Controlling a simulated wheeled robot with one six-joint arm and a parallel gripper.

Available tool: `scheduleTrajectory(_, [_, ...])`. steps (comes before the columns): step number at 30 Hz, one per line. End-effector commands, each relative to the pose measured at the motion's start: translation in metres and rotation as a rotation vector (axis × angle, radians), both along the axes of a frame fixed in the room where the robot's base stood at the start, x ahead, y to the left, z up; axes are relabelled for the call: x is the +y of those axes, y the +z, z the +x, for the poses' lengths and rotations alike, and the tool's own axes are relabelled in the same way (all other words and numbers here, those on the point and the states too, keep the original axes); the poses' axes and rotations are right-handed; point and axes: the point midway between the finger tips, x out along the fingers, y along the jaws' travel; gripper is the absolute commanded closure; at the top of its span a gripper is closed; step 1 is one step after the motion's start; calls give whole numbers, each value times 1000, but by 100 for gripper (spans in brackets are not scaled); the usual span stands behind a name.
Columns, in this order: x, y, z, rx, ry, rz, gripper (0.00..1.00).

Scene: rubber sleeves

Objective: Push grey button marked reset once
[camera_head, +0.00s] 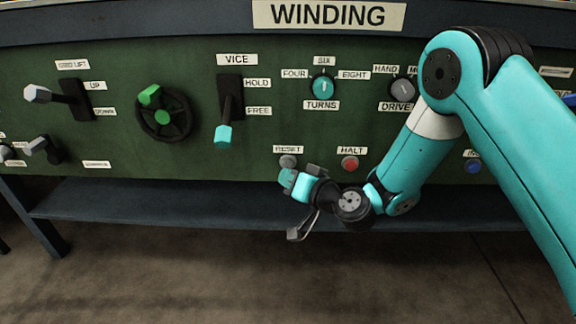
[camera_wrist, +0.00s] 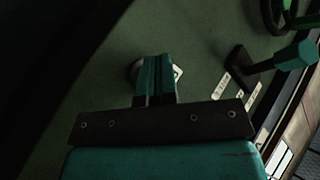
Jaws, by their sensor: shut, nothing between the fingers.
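The grey reset button (camera_head: 288,161) sits low on the green panel, under a white label reading RESET (camera_head: 288,149). My gripper (camera_head: 287,178) is just below the button in the head view, its shut, empty fingers close to the panel. In the wrist view the fingers (camera_wrist: 155,68) are together and cover much of the round grey button (camera_wrist: 135,70), whose edge shows to their left. Part of a white label (camera_wrist: 178,74) shows to their right. I cannot tell whether the fingertips touch the button.
A red HALT button (camera_head: 349,163) is right of the reset button, near my arm. A blue button (camera_head: 473,166) is farther right. The VICE lever (camera_head: 224,133) hangs up and left, with a handwheel (camera_head: 164,116) beyond. A dark shelf (camera_head: 150,203) runs below the panel.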

Motion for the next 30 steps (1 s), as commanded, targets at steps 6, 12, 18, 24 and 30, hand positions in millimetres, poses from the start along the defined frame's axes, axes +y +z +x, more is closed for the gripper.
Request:
scheduleTrajectory(6, [0, 1, 7, -1, -1, 0, 100])
scheduleTrajectory(12, [0, 0, 8, 0, 0, 0, 100])
scheduleTrajectory(18, [0, 0, 8, 0, 0, 0, 100])
scheduleTrajectory(24, [0, 0, 10, 0, 0, 0, 100])
scheduleTrajectory(30, [0, 0, 12, 1, 1, 0, 100])
